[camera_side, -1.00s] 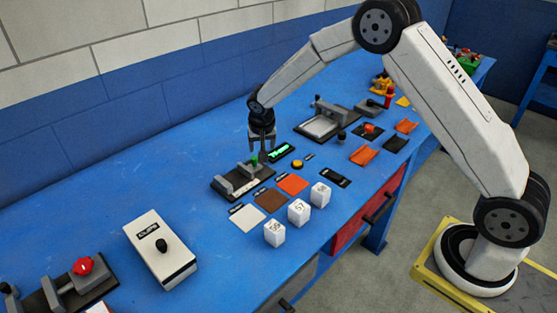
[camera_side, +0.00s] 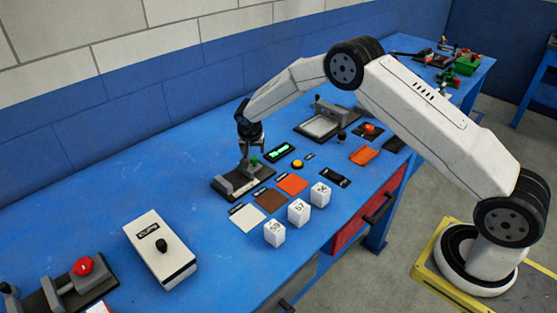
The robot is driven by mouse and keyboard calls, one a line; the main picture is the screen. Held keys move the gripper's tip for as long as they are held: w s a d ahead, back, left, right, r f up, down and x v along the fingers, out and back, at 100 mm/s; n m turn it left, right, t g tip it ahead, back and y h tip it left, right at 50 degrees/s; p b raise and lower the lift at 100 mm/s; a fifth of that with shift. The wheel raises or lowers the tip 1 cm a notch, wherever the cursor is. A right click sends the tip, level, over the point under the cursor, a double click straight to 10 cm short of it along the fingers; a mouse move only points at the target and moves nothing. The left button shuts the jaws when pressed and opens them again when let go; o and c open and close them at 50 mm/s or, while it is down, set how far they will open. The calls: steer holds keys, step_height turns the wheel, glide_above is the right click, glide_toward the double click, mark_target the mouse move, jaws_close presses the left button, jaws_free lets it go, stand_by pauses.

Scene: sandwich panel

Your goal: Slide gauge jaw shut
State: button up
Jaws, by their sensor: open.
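The gauge (camera_side: 236,186) has a dark base with grey jaws on the blue bench. One grey jaw (camera_side: 223,186) stands at its left end. The other grey jaw (camera_side: 246,169), with a green knob (camera_side: 254,161) beside it, stands toward the right end, with a clear gap between the two jaws. My gripper (camera_side: 251,152) points down just above the right jaw and the green knob. It is open. I cannot tell from this view whether its fingers straddle or touch the jaw. A display with green digits (camera_side: 280,151) lies to the right of the gauge.
White, brown and orange squares (camera_side: 270,200) lie in front of the gauge, with several numbered white cubes (camera_side: 299,212) nearer the edge. A yellow button (camera_side: 296,164) is to the right. A white box with a black knob (camera_side: 161,247) stands at the left. A grey fixture (camera_side: 325,122) stands behind.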

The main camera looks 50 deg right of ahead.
mark_target(254, 158)
steer(key=shift+x, duration=3.3)
jaws_close()
